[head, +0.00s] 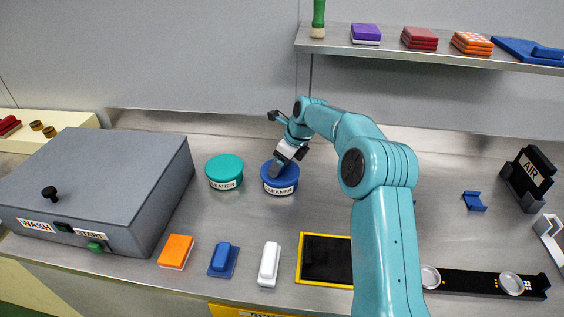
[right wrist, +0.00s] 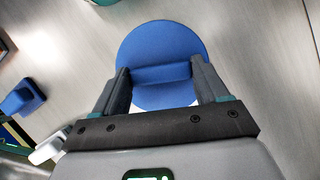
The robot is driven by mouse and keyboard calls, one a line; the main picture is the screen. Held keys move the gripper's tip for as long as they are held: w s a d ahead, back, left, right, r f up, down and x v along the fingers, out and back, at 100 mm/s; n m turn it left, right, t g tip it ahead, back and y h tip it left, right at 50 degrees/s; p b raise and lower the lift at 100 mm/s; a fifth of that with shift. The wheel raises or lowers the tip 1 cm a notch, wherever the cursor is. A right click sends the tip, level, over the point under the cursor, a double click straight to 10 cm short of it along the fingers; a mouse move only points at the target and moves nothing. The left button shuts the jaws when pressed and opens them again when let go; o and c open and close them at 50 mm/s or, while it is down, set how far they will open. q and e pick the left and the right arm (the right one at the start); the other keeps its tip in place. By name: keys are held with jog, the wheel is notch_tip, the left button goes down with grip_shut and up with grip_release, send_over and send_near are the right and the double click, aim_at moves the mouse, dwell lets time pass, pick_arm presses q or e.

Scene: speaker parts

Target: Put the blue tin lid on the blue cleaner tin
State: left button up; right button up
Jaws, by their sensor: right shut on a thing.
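The blue cleaner tin (head: 281,189), with a white label, stands upright on the metal table next to a teal cleaner tin. The blue tin lid (head: 267,172) is round and lies on or just over the tin's top; I cannot tell if it is fully seated. In the right wrist view the lid (right wrist: 160,40) shows a raised bar handle across it. My right gripper (head: 277,168) is shut on that handle, its two fingers on either end of the bar in the right wrist view (right wrist: 161,80). My left gripper is not in view.
The teal cleaner tin (head: 224,173) stands close on the left. A grey wash box (head: 100,180) is further left. Orange (head: 176,251), blue (head: 222,261) and white (head: 269,265) blocks and a black tray (head: 325,258) lie in front. A shelf (head: 430,52) hangs behind.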

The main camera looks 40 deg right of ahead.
jog(key=shift+f, duration=0.2)
jog(key=o, duration=1.1)
jog(key=shift+d, duration=0.1)
jog(key=shift+c, duration=0.2)
jog(key=v, duration=1.2)
jog(key=shift+r+p, duration=0.2)
jog(key=shift+p, duration=0.2)
jog(key=shift+s+f, duration=0.1)
jog(key=shift+s, duration=0.05)
